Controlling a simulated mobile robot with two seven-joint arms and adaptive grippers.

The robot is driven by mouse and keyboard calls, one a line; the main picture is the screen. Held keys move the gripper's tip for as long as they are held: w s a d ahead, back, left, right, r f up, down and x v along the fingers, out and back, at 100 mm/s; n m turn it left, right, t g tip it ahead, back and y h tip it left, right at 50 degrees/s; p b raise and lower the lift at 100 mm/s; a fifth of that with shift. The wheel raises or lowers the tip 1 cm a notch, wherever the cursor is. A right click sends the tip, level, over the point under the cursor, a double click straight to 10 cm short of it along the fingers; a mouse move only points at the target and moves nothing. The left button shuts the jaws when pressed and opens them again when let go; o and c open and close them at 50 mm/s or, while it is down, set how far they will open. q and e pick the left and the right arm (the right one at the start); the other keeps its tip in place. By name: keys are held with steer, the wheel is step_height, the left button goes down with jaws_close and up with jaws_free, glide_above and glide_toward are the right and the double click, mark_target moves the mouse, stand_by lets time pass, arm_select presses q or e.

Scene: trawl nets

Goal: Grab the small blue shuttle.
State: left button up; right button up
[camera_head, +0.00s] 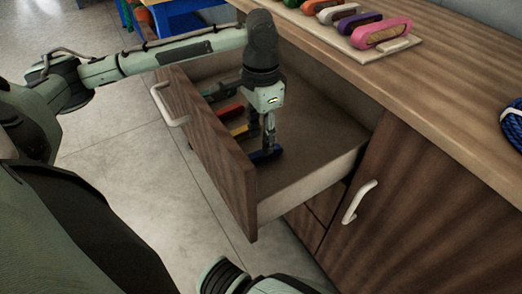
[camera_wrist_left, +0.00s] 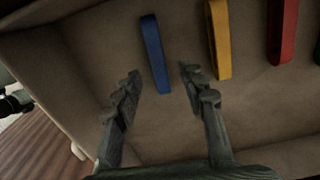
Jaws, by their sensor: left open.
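The small blue shuttle (camera_head: 265,156) lies on the floor of the open drawer (camera_head: 316,182), nearest the drawer's right end in the head view. In the left wrist view the blue shuttle (camera_wrist_left: 155,54) is a narrow bar lying between and beyond the fingertips. My left gripper (camera_head: 267,142) points down into the drawer over the blue shuttle. In the left wrist view its fingers (camera_wrist_left: 159,75) are apart, with nothing held between them. Part of the blue shuttle is hidden behind the fingers in the head view. The right gripper's fingers cannot be made out.
In the drawer, a yellow shuttle (camera_wrist_left: 218,40) and a red shuttle (camera_wrist_left: 282,32) lie beside the blue one. The drawer's front panel (camera_head: 213,140) and walls surround them. Larger coloured shuttles, including a pink one (camera_head: 381,33), stand on a board on the countertop (camera_head: 440,85).

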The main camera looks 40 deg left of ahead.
mark_target(259, 153)
arm_select(q)
steer(key=f, duration=0.4)
steer(key=shift+s, duration=0.3)
steer(key=shift+c, duration=0.6)
jaws_close()
